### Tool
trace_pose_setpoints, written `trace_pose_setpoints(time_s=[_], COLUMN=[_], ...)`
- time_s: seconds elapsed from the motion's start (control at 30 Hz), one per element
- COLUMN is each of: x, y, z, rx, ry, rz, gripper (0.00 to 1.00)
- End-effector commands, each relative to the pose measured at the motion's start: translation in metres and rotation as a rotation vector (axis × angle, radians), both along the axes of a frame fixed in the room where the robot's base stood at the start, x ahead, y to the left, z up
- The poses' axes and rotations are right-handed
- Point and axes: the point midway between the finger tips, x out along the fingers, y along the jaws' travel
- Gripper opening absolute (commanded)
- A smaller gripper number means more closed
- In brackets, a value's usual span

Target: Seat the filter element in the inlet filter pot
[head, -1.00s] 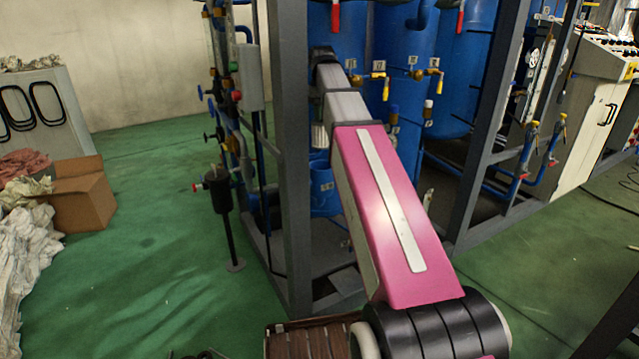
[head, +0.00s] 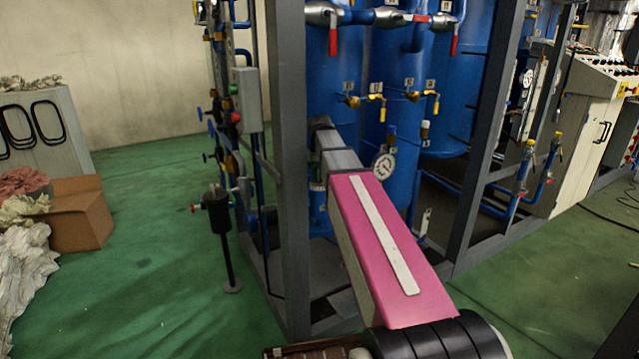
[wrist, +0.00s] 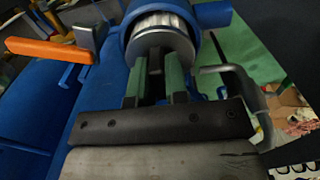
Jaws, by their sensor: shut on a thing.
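In the wrist view, the filter element (wrist: 162,45) has a round metal end cap with white pleats beyond it. My gripper (wrist: 157,75) has green fingers, shut on the end of the element. The blue inlet filter pot (wrist: 203,14) lies beyond, with its rim around the pleated part. The element appears partly inside the pot mouth; its far end is hidden, so its depth cannot be told. In the head view, my forearm hides my gripper and the element.
An orange-handled valve (wrist: 50,50) is left of the pot in the wrist view. In the head view, a grey frame post (head: 288,170) stands close left of my arm. Blue tanks (head: 390,70) and a gauge (head: 384,166) lie behind. Green floor (head: 150,240) is open at left.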

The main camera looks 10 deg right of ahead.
Motion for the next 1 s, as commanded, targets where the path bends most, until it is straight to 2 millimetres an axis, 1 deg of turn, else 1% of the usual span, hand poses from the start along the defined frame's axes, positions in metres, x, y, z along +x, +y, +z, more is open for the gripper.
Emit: trace_pose_setpoints(time_s=[0.2, 0.3, 0.53, 0.57, 0.6, 0.63, 1.0], x=[-0.001, 0.000, 0.000, 0.000, 0.000, 0.000, 0.000], y=[0.000, 0.000, 0.000, 0.000, 0.000, 0.000, 0.000], z=[-0.027, -0.031, -0.031, -0.031, -0.031, -0.031, -0.028], rx=[0.000, 0.000, 0.000, 0.000, 0.000, 0.000, 0.000], ry=[0.001, 0.000, 0.000, 0.000, 0.000, 0.000, 0.000], rz=[0.000, 0.000, 0.000, 0.000, 0.000, 0.000, 0.000], gripper=[0.00, 0.00, 0.00, 0.18, 0.31, 0.40, 0.40])
